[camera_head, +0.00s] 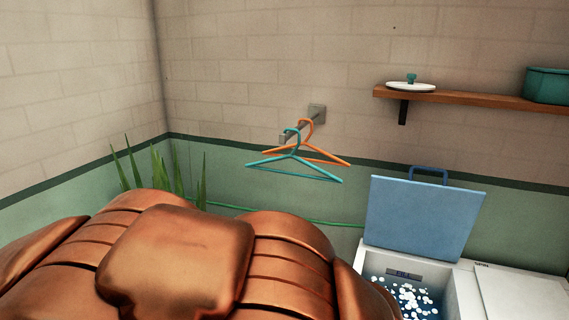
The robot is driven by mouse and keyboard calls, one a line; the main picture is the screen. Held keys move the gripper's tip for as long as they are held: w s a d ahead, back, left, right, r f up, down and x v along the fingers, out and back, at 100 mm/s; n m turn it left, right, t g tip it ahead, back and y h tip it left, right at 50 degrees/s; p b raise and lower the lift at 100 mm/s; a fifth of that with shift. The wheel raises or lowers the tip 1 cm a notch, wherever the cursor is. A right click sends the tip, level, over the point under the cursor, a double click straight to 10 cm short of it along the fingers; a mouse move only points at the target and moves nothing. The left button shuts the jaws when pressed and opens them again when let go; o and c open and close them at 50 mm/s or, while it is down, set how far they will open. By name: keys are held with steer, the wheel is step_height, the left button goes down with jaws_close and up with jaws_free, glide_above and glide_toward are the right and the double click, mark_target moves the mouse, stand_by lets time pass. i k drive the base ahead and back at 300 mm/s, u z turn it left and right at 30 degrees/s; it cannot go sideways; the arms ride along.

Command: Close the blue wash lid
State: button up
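The blue wash lid (422,217) stands open, raised nearly upright at the back of a white washer (448,278). A darker blue handle (429,171) sits on the lid's top edge. The washer's opening below the lid shows a blue inside with several white foam-like dots (408,296). A small panel with lettering lies at the back of the opening. The front of the washer is cut off by the frame's bottom edge. My gripper is not in view; a large copper-coloured segmented body fills the lower left and hides part of the washer's left side.
A wooden shelf (461,99) on the right wall holds a white lid with a teal knob (411,84) and a teal pot (547,86). Teal and orange hangers (295,168) hang from a wall bracket. A green plant (160,176) stands in the corner. A white flat top adjoins the washer at right.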

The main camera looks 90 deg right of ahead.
mark_target(427, 219)
steer(key=z, duration=1.9)
steer(key=k, duration=0.75)
steer(key=z, duration=0.75)
steer(key=i, duration=0.3)
